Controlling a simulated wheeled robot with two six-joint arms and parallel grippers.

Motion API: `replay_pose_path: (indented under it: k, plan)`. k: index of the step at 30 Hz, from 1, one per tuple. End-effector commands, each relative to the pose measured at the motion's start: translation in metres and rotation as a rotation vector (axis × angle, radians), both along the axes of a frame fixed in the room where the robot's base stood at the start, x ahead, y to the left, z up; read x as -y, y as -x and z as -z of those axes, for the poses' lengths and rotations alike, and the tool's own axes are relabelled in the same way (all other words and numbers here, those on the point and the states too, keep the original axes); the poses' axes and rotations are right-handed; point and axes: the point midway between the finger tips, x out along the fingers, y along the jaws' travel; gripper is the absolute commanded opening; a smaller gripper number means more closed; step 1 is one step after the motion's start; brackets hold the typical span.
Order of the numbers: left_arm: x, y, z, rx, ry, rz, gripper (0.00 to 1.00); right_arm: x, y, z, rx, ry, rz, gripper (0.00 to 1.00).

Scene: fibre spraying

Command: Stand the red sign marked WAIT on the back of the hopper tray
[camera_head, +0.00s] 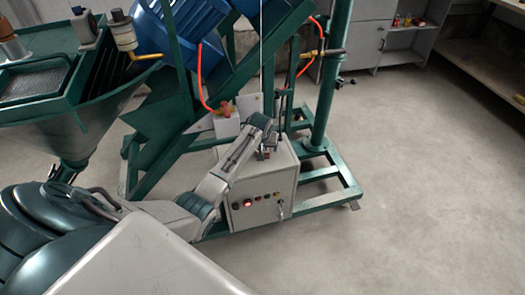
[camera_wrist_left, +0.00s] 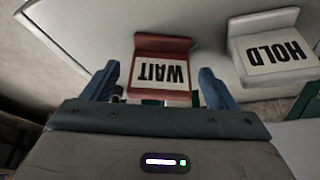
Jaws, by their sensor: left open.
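The red sign (camera_wrist_left: 161,45) with a white face marked WAIT shows in the left wrist view, its lettering upside down. My left gripper (camera_wrist_left: 158,76) is open, with one finger on each side of the sign; I cannot tell whether they touch it. In the head view my left gripper (camera_head: 264,152) is over the top of the grey control box, and the red sign is mostly hidden there. The green hopper (camera_head: 75,125) stands at the upper left, well away from the gripper, with its tray at the top. My right gripper is out of view.
A white sign marked HOLD (camera_wrist_left: 272,62) stands close beside the red one. The control box (camera_head: 262,200) has lit buttons. Green frame posts (camera_head: 330,85) and an orange hose (camera_head: 205,90) are close to my arm. Open floor (camera_head: 420,190) lies to the right.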

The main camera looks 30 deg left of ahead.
Motion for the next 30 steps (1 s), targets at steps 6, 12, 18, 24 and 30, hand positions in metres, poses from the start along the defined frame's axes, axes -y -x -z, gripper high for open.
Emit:
replay_pose_path:
  k: [6,12,18,24,30]
  plan:
    - [0.0,-0.001,0.001,0.001,0.0,0.0,0.8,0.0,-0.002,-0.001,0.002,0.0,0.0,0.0]
    - [0.0,0.0,0.001,0.001,0.0,0.0,0.45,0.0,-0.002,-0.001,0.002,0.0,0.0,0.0]
    - [0.0,0.0,0.001,0.001,0.0,0.0,0.28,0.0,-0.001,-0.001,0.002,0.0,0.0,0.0]
    - [0.0,-0.001,-0.001,0.001,0.0,0.0,0.28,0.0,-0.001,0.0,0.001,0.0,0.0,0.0]
    - [0.0,-0.001,-0.017,0.004,-0.001,0.0,0.28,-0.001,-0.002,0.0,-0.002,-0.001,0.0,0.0]
